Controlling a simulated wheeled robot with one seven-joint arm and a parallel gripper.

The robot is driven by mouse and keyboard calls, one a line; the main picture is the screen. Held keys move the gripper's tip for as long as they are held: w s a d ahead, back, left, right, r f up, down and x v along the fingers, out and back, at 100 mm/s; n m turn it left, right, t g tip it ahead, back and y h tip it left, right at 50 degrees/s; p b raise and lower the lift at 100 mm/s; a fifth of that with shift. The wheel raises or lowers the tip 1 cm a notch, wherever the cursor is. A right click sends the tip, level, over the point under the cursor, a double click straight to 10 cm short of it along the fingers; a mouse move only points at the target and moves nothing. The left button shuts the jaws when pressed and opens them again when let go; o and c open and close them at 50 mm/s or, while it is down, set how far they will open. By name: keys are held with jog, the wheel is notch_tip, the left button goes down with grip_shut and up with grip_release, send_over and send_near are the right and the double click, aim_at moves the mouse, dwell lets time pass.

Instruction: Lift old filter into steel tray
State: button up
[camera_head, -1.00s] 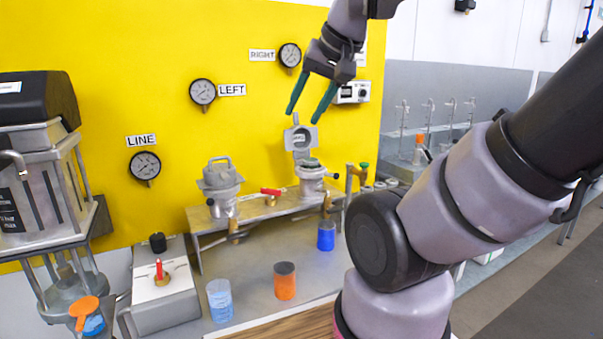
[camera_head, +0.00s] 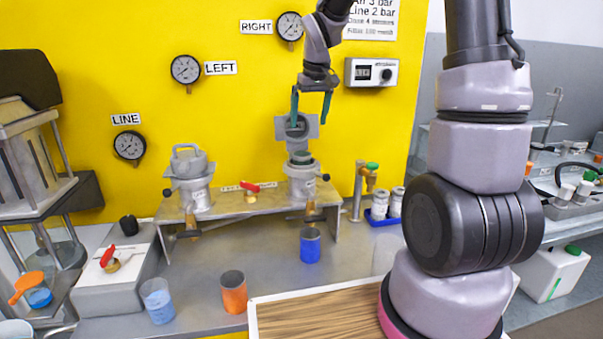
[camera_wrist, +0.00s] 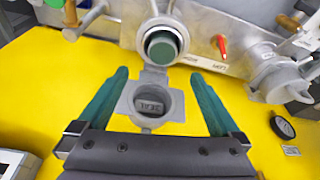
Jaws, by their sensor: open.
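The right housing (camera_head: 302,182) stands on the metal shelf with its hinged lid (camera_head: 281,128) swung up. A dark green round piece, seemingly the old filter (camera_head: 302,157), sits in its mouth. In the wrist view the green disc (camera_wrist: 161,46) shows inside the housing's ring, beyond my fingertips. The open lid (camera_wrist: 175,104) lies between my fingers in that picture. My gripper (camera_head: 310,119) is open and empty, pointing down above the housing, its green fingers (camera_wrist: 160,75) spread wide. I cannot pick out a steel tray for certain.
The left housing (camera_head: 190,182) is closed, beside a red-handled valve (camera_head: 250,190). Orange (camera_head: 234,293), blue (camera_head: 310,246) and light-blue (camera_head: 157,302) cups stand on the grey bench. A blue tray (camera_head: 376,220) holds white canisters. A white-rimmed wooden board (camera_head: 330,315) is in front.

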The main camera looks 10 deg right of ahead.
send_over(302, 154)
jog(key=s+d, duration=0.1)
jog(key=f, duration=0.5)
jog(key=shift+s+f, duration=0.2)
jog(key=shift+f, duration=0.2)
jog(key=x, duration=0.5)
jog(key=shift+a+f, duration=0.3)
jog(key=shift+f, duration=0.05)
grip_shut()
jog(key=shift+r, duration=0.1)
notch_tip(302, 154, up, 18)
